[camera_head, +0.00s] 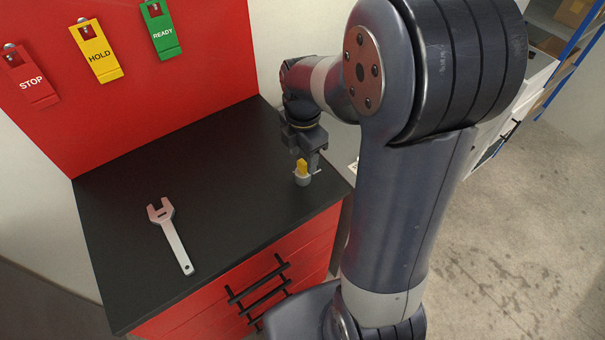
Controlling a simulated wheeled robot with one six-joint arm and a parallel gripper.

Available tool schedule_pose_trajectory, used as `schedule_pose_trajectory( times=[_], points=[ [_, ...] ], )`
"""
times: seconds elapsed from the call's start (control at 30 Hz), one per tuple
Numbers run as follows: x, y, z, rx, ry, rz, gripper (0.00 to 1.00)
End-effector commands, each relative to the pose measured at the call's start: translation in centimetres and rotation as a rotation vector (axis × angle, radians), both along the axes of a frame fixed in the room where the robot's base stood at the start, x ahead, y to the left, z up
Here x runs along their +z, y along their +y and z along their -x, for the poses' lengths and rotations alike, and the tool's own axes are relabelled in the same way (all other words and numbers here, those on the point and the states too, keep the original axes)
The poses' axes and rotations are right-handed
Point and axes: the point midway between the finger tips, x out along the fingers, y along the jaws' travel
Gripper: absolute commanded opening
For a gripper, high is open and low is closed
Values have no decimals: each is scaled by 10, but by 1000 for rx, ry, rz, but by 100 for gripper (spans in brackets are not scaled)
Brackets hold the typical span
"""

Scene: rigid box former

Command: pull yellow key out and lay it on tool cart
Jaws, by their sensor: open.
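The yellow key (302,167) is a small yellow block at the right end of the tool cart's black top (240,185). One dark finger shows just behind and right of the key. I cannot tell whether the key lies between the fingers or touches one.
A grey open-ended wrench (172,237) lies on the left part of the top. Red STOP (31,82), yellow HOLD (97,52) and green READY (161,31) tags hang on the red back panel. The middle of the top is clear.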

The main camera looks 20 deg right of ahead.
Motion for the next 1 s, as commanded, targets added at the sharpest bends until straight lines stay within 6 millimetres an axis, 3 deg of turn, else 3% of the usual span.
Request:
schedule_pose_trajectory(
  times=[0.03,0.23,1.0],
  points=[
    [-13,0,0,0,2,0,51],
    [-28,0,0,0,0,0,51],
    [-28,0,0,0,0,0,51]
  ],
)
